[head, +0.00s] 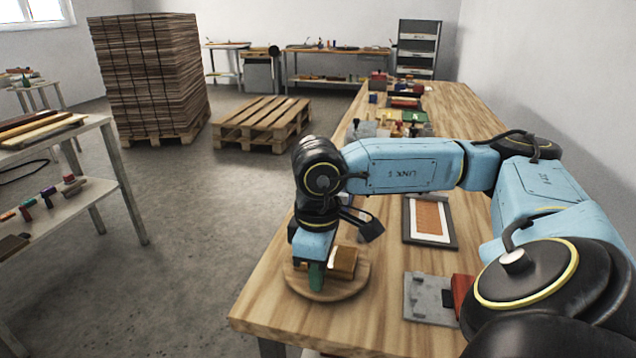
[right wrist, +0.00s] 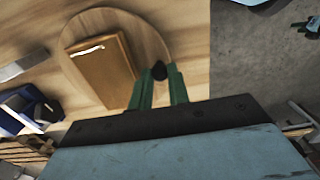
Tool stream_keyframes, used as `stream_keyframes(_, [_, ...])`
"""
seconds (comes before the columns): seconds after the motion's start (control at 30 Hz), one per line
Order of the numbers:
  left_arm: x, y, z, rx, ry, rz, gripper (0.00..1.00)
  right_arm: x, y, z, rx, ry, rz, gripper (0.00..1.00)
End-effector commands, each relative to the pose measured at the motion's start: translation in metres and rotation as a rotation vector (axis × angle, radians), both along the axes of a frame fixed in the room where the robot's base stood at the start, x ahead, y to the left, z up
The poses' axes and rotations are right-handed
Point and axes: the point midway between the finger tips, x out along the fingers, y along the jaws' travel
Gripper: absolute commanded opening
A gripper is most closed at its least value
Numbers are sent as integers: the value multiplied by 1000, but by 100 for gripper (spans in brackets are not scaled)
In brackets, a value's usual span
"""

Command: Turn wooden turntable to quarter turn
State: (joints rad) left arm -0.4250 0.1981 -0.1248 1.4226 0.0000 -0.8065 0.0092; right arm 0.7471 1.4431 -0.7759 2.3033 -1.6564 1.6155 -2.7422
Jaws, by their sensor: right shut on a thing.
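The wooden turntable (head: 300,280) is a round board near the front left corner of the workbench. A brown block (head: 343,262) with a pale strip on top sits on it. In the right wrist view the turntable (right wrist: 75,35) and the block (right wrist: 103,70) show from above. My right gripper (head: 316,280) is down at the turntable's near left edge. Its green fingers (right wrist: 160,84) are shut on a small black knob (right wrist: 159,70) at the rim, beside the block.
The workbench (head: 270,315) ends close to the turntable's left and near sides. A framed panel (head: 410,235) and a grey metal plate (head: 428,308) with a red block (head: 462,290) lie to the right. Several small items stand farther back.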

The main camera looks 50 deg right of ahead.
Motion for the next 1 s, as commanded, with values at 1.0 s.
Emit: stream_keyframes(1.0, [-56,9,-40,1,50,-22,36,1,0,101,1,-5,-1,27])
